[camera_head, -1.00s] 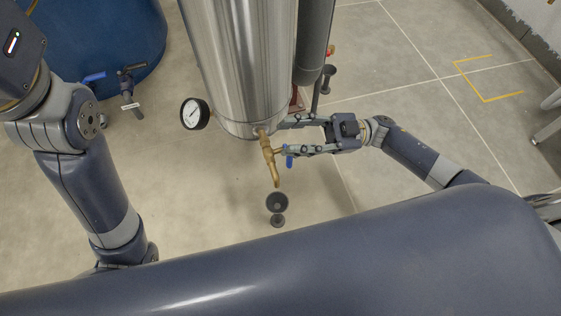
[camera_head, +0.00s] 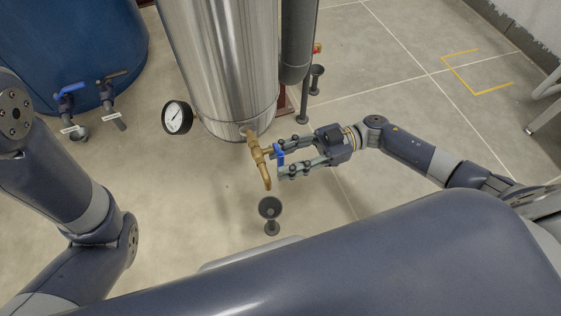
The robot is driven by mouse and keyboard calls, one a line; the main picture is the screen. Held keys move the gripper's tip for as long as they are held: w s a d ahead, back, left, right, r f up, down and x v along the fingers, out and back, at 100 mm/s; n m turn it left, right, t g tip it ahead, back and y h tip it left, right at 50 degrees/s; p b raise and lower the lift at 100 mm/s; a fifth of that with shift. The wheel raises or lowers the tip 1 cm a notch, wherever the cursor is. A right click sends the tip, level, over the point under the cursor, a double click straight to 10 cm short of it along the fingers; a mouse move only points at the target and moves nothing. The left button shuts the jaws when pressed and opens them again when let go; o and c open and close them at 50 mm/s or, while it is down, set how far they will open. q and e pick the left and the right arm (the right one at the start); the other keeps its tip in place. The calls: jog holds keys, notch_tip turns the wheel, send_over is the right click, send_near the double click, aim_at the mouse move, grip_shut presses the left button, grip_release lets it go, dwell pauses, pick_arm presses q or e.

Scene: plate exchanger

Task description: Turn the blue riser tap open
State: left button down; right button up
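A brass tap (camera_head: 258,160) with a blue lever (camera_head: 279,157) sticks out from the foot of the steel column. It has a bent spout pointing down. My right gripper (camera_head: 277,160) comes in from the right at this tap. Its two fingers are apart, with the blue lever between their tips; I cannot tell whether either finger touches it. Two more taps sit low on the blue tank at the left, one with a blue lever (camera_head: 70,89) and one with a dark lever (camera_head: 113,75). My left gripper is out of view.
A round gauge (camera_head: 177,117) juts from the left side of the steel column (camera_head: 215,60). A dark funnel drain (camera_head: 270,207) stands below the brass spout, and another (camera_head: 317,71) stands behind by the grey pipe (camera_head: 298,40). The floor at the right is largely clear.

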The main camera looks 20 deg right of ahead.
jog(key=shift+a, duration=0.6)
grip_shut()
